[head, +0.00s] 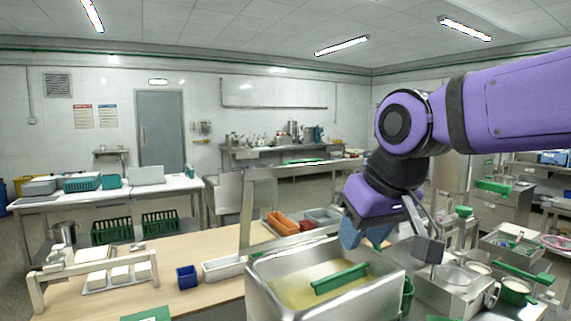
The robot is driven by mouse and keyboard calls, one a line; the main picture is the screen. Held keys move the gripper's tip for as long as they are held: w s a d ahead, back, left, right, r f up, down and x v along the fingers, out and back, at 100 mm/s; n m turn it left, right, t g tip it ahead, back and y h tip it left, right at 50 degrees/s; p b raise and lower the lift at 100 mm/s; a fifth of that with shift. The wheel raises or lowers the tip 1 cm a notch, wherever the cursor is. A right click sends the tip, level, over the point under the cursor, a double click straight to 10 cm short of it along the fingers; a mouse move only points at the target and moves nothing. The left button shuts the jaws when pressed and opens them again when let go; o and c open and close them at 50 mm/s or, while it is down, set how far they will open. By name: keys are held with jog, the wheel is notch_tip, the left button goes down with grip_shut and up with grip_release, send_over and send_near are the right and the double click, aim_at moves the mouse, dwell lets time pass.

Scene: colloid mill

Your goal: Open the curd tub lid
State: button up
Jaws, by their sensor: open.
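A steel tub (259,291) stands in front of me at the lower middle, its front cut off by the frame edge. Inside its rim is a pale yellow surface (295,285) with a green bar (340,278) lying across it. I cannot tell whether this surface is a closed lid or the contents. My purple arm comes in from the right and bends down over the tub's back right.
A wooden bench (215,295) lies to the left, with a small blue bin (187,277), a white tray (222,268) and a rack of white blocks. A steel frame (262,205) rises behind the tub. Steel equipment (450,285) and green-handled items crowd the right side.

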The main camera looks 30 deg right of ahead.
jog(key=w+d+r+m+g, duration=0.1)
jog(key=w+d+r+m, duration=0.3)
jog(key=w, duration=0.5)
jog(key=w+d+r+m+g, duration=0.15)
jog(key=w+r+m, duration=0.25)
jog(key=w+r, duration=0.45)
jog(key=w+d+r+m+g, duration=0.1)
jog(key=w+d+r+m, duration=0.25)
jog(key=w, duration=0.75)
jog(key=w+d+m, duration=0.4)
jog(key=w+m, duration=0.1)
jog(key=w, duration=0.5)
jog(key=shift+g, duration=0.35)
notch_tip(320, 180, down, 11)
jog(key=shift+w+a+r, duration=0.1)
jog(key=shift+w+r, duration=0.05)
jog(key=shift+r, duration=0.05)
jog(key=shift+c, duration=0.5)
grip_shut()
